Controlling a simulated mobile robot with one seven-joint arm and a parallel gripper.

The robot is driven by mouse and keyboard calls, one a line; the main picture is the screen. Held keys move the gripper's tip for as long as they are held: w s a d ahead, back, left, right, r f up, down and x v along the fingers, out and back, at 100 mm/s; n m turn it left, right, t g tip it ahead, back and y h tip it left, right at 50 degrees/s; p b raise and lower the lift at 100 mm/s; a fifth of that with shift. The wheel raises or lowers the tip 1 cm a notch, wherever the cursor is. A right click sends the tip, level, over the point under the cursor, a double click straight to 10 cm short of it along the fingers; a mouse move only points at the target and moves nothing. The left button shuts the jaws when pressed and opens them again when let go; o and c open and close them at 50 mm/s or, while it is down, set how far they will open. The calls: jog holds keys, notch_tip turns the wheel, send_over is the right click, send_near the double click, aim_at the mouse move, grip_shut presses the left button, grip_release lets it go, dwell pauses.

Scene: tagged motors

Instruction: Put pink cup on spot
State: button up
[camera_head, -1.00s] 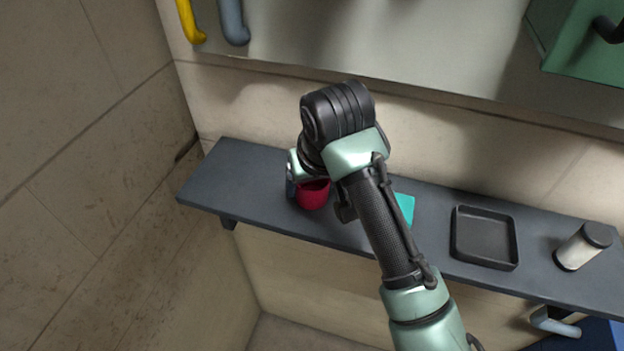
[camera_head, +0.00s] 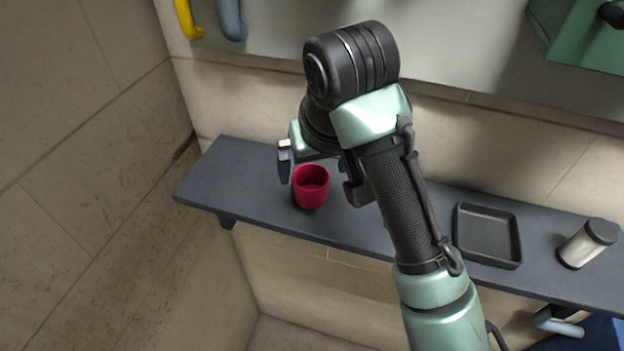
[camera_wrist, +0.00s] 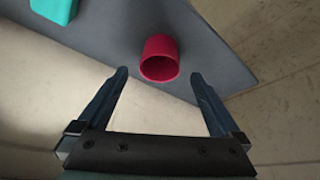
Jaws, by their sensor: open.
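The pink cup (camera_head: 311,187), a deep red-pink, stands upright on the left part of the dark grey shelf (camera_head: 250,185). In the wrist view the cup (camera_wrist: 160,58) shows between and just beyond the fingertips, its open mouth facing the camera. My gripper (camera_head: 318,176) is open above the cup, with a finger to either side in the picture. Both fingers show apart and empty in the wrist view (camera_wrist: 159,76). A teal object (camera_wrist: 55,10) lies on the shelf at the top left of the wrist view; my arm hides it in the head view. I cannot tell which surface is the spot.
The wall (camera_head: 100,200) closes off the left side. A green box (camera_head: 585,40) is at the upper right. The shelf left of the cup is clear.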

jog(key=v, duration=0.6)
jog(key=shift+p, duration=0.45)
jog(key=w+a+r+t+y, duration=0.3)
jog(key=w+a+r+t, duration=0.2)
jog(key=a+r+t, duration=0.25)
jog(key=s+d+r+m+t+h, duration=0.2)
jog(key=d+m+t+h, duration=0.15)
jog(key=d+t, duration=0.2)
jog(key=s+r+t+b, duration=0.2)
jog(key=s+r+t, duration=0.2)
jog(key=r, duration=0.6)
jog(key=s+r+t+b, duration=0.2)
jog(key=s+r+t, duration=0.3)
jog(key=s+r, duration=0.4)
jog(key=shift+d+r+t+h, duration=0.3)
jog(key=shift+d+r+h, duration=0.1)
jog(key=shift+r, duration=0.3)
